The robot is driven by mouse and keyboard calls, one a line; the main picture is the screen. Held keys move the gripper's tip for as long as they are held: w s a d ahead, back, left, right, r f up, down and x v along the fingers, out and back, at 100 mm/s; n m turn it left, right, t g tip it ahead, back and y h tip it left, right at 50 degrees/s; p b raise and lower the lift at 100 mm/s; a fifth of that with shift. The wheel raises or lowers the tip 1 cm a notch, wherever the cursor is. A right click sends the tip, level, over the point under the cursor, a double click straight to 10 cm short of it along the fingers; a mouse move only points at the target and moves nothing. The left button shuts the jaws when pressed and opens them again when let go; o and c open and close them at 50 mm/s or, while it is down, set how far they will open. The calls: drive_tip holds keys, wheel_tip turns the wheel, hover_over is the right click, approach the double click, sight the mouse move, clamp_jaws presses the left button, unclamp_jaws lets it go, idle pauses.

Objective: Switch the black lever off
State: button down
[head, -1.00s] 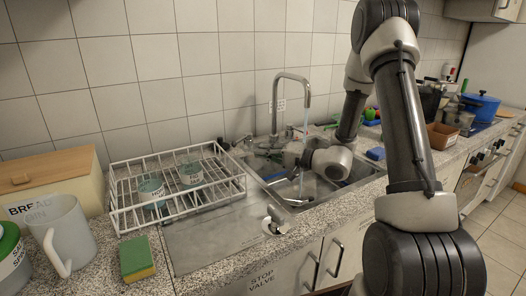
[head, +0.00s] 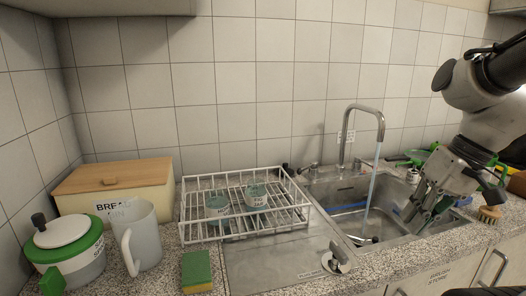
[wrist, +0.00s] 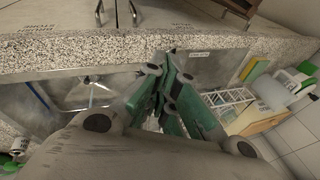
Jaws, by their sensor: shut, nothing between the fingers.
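A steel tap (head: 366,112) stands behind the sink (head: 345,200), and water runs from its spout into the basin. A small dark knob or lever (head: 286,167) shows behind the rack, left of a metal tap handle (head: 313,168); I cannot tell whether it is the black lever. A pale metal fitting (head: 338,260) sits on the drainboard's front edge. My gripper (head: 418,216) is shut and empty, pointing down over the right part of the sink. In the wrist view its green fingers (wrist: 172,70) are close together.
A white wire rack (head: 245,208) with two small cups stands left of the sink. A sponge (head: 197,271), a jug (head: 137,238), a bread bin (head: 112,188) and a green pot (head: 68,255) fill the left counter.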

drive_tip(key=s+d+r+t+h, duration=0.2)
drive_tip(key=d+r+h, duration=0.15)
drive_tip(key=d, duration=0.25)
drive_tip(key=n+g, duration=0.1)
drive_tip(key=n, duration=0.2)
hover_over(301, 172)
drive_tip(key=x, duration=0.2)
drive_tip(key=s+x, duration=0.1)
drive_tip(key=x, duration=0.4)
drive_tip(key=shift+s+f, duration=0.15)
drive_tip(key=shift+s, duration=0.15)
drive_tip(key=w+a+r+t, duration=0.1)
drive_tip(key=w+a+r, duration=0.1)
drive_tip(key=w+r, duration=0.3)
drive_tip(key=shift+m+y, duration=0.3)
drive_tip(key=shift+y, duration=0.05)
drive_tip(key=f, duration=0.9)
drive_tip(key=shift+w+d+f, duration=0.15)
drive_tip(key=shift+d+f, duration=0.05)
drive_tip(key=shift+d, duration=0.05)
drive_tip(key=shift+s+d+f, duration=0.1)
drive_tip(key=shift+s+f, duration=0.1)
drive_tip(key=shift+s, duration=0.25)
